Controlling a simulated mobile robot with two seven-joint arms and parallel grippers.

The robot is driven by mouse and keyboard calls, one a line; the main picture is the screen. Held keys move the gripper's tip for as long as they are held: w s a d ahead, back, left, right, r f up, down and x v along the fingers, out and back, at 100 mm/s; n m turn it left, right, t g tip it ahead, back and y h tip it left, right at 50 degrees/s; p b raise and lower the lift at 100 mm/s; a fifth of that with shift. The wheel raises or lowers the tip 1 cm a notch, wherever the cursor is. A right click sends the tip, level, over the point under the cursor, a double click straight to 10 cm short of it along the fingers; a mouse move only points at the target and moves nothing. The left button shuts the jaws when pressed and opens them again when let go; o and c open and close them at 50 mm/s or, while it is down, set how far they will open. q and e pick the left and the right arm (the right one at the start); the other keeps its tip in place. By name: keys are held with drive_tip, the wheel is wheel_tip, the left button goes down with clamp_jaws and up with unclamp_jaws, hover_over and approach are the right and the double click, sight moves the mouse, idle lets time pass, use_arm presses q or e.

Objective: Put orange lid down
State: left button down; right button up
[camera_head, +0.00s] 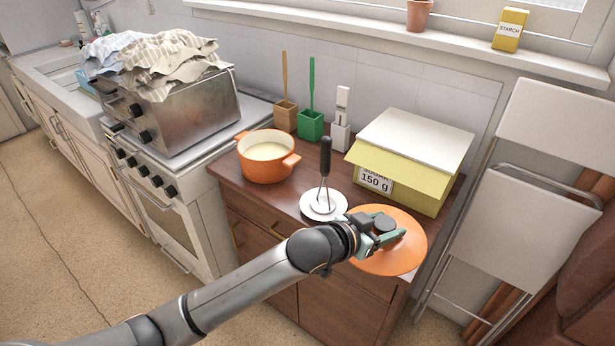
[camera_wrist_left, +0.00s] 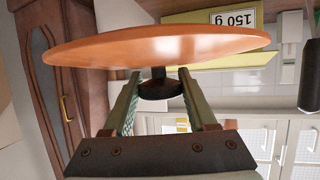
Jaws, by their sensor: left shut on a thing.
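The orange lid (camera_head: 411,249) is a round disc with a dark knob (camera_head: 384,222) on top. My left gripper (camera_head: 382,234) is shut on this knob. The lid is over the front right part of the dark dresser top (camera_head: 284,206) and covers its front edge in the head view. I cannot tell whether it touches the dresser top. In the left wrist view the lid (camera_wrist_left: 150,45) spans the upper part, and the dark knob (camera_wrist_left: 160,88) is between the fingers. My right gripper is not in view.
An orange pot (camera_head: 265,165) stands at the dresser's back left. A whisk-like tool with a black handle (camera_head: 325,156) stands on a white saucer (camera_head: 311,212) left of the lid. A yellow sugar box (camera_head: 412,183) is behind the lid. A white folding chair (camera_head: 525,228) is at the right.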

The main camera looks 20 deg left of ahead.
use_arm(q)
drive_tip(key=shift+r, duration=0.1)
idle(0.5)
drive_tip(key=s+a+r+n+t+y, duration=0.1)
drive_tip(key=s+a+r+n+y, duration=0.2)
drive_tip(key=a+r, duration=0.5)
drive_tip(key=s+a+r+n+t+y, duration=0.1)
drive_tip(key=s+a+r+n+y, duration=0.2)
drive_tip(key=a+r, duration=0.5)
drive_tip(key=shift+s+a+r+y, duration=0.15)
drive_tip(key=shift+s+a+y, duration=0.45)
drive_tip(key=shift+s+a, duration=0.3)
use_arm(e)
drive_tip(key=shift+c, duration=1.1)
use_arm(q)
drive_tip(key=shift+s, duration=0.1)
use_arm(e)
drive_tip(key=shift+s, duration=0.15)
